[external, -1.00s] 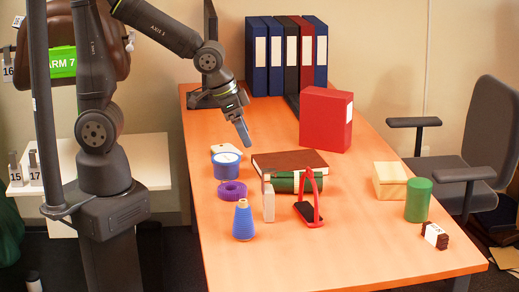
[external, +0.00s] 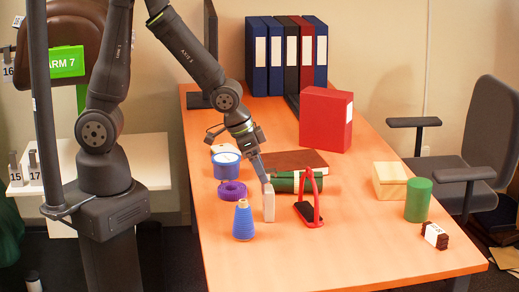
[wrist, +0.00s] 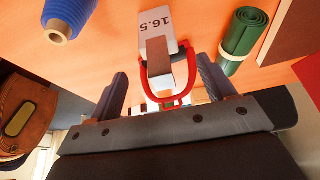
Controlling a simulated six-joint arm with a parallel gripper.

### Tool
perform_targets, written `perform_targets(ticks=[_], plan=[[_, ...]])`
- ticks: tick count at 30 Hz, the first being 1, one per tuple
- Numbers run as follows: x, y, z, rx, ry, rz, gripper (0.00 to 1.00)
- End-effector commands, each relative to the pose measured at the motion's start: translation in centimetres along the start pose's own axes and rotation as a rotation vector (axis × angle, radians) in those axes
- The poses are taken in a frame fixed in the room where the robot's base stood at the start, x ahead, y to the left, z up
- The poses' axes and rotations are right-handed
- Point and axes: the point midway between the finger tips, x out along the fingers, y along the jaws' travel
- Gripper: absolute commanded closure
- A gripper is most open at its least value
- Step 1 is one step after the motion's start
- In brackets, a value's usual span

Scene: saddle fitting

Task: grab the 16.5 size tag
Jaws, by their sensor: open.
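The 16.5 size tag (external: 268,205) is a pale upright block with a hook-like top, standing on the orange table. In the wrist view the 16.5 tag (wrist: 157,22) shows its printed number, upside down, at top centre. My gripper (external: 265,178) is open and points down at the top of the tag. In the wrist view my gripper's fingers (wrist: 162,75) are on either side of the tag's narrow upper part. The fingers partly hide the tag's top in the external view.
A red looped item with a black base (external: 308,210) stands close right of the tag. A blue thread cone (external: 243,222) and purple ring (external: 230,193) are left. A green roll (external: 285,181) and brown book (external: 305,160) lie behind.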

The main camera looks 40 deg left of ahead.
Motion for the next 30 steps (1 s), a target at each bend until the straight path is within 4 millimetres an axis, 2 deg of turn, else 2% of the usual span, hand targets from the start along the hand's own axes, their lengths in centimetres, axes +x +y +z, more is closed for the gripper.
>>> perform_targets(ticks=[13, 24, 26, 30], plan=[[4.5, 0.0, 0.5, 0.0, -0.004, 0.0, 0.25], [5.0, 0.1, 0.4, 0.0, -0.001, 0.002, 0.25], [5.0, 0.1, 0.4, 0.0, -0.001, 0.002, 0.34], [5.0, 0.1, 0.4, 0.0, -0.001, 0.002, 0.62]])
